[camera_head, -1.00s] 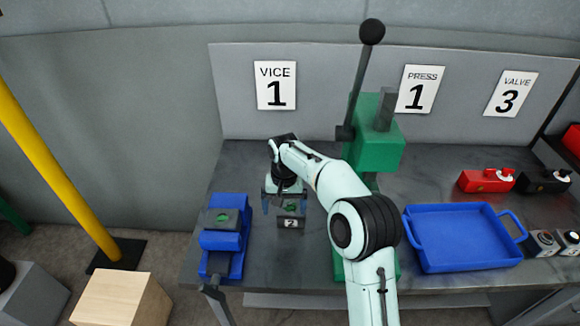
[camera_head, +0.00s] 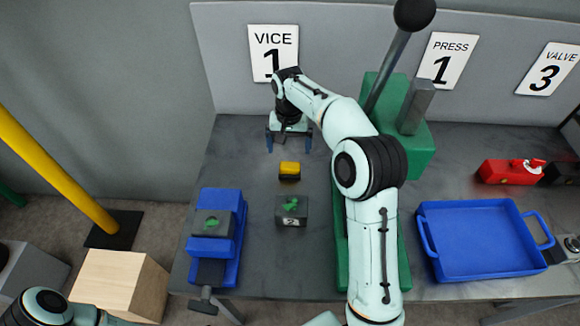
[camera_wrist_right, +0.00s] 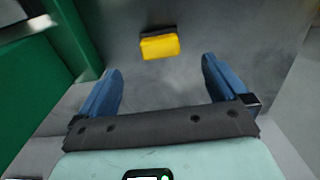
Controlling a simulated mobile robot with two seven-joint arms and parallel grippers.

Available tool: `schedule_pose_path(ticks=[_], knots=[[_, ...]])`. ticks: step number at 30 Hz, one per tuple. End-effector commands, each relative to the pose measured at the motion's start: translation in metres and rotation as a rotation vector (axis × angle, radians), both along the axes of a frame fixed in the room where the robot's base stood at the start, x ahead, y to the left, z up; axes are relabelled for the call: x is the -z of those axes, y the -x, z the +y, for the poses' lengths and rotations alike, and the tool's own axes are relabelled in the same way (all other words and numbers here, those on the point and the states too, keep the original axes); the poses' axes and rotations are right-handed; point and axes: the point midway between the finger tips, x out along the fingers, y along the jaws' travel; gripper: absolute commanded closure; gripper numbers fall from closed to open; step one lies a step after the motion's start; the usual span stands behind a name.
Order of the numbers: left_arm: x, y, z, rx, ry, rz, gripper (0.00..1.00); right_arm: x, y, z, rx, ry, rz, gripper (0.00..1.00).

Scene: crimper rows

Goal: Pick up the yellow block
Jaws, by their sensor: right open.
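The yellow block (camera_head: 290,168), with a dark lower part, sits on the grey workbench (camera_head: 256,249) below the VICE 1 sign. My right gripper (camera_head: 289,146) is open and empty, with blue fingers pointing down, a little behind the block in the head view. In the right wrist view, the yellow block (camera_wrist_right: 159,48) lies just beyond the gap between the open fingertips (camera_wrist_right: 162,66), apart from them. Of my left arm only a link shows at the lower left; its gripper is out of view.
A grey block marked 2 (camera_head: 291,211) stands in front of the yellow block. A blue vice (camera_head: 229,215) is to the left. The green press (camera_head: 421,150) stands close on the right, with a blue tray (camera_head: 478,292) beyond it.

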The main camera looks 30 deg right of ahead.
Motion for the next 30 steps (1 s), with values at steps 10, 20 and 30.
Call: schedule_pose_path(ticks=[10,20,30], knots=[[0.002,0.003,0.0,0.0,0.0,0.004,0.57,0.051,0.0,-0.001,0.0,0.0,0.001,0.0],[0.0,-0.001,0.0,0.001,0.0,-0.001,0.57,0.09,-0.005,-0.005,0.0,0.0,0.002,0.0],[-0.001,-0.001,0.0,0.001,0.001,-0.002,0.57,0.105,-0.005,-0.005,0.0,0.001,-0.001,0.0]])
